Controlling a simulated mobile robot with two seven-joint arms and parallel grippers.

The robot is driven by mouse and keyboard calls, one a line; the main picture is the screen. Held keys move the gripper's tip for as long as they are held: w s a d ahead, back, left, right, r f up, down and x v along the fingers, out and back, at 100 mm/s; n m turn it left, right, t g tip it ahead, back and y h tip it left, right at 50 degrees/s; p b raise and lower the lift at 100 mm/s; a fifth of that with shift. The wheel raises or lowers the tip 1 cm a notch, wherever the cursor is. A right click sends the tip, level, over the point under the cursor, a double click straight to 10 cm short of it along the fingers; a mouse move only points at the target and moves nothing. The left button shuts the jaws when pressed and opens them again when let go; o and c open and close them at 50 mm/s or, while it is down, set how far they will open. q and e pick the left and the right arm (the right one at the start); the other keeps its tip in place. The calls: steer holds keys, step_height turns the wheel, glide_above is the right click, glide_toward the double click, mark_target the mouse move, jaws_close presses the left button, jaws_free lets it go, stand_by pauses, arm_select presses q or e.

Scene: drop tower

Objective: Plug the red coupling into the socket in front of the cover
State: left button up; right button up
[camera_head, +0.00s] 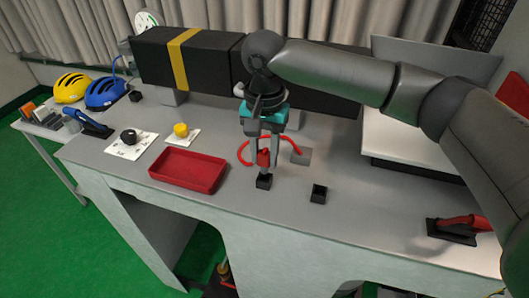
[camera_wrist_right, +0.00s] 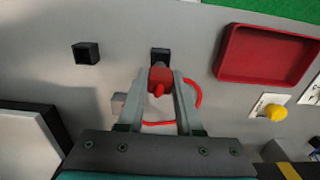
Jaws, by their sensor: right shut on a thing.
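My right gripper (camera_head: 263,172) is shut on the red coupling (camera_head: 263,158), which is held upright between its two fingers. In the right wrist view the coupling (camera_wrist_right: 159,78) sits between the fingertips, close to a black square socket (camera_wrist_right: 160,52). That socket (camera_head: 263,182) shows directly below the coupling in the head view. I cannot tell whether the coupling touches it or is inside. A second, empty black socket (camera_head: 318,194) stands to the right, and also shows in the right wrist view (camera_wrist_right: 86,53). My left gripper is not in view.
A red cable (camera_head: 243,147) loops behind the coupling near a grey plate (camera_head: 301,156). A red tray (camera_head: 188,170) lies to the left. A long black box (camera_head: 215,62) with a yellow band spans behind. A red-handled tool (camera_head: 462,222) lies at right.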

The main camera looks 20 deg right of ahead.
mark_target(265, 167)
steer(key=shift+f+p, duration=0.2)
steer(key=shift+p, duration=0.35)
steer(key=shift+f, duration=0.4)
steer(key=shift+f, duration=1.2)
steer(key=shift+f+p, duration=0.2)
steer(key=shift+p, duration=0.2)
steer(key=o, duration=1.1)
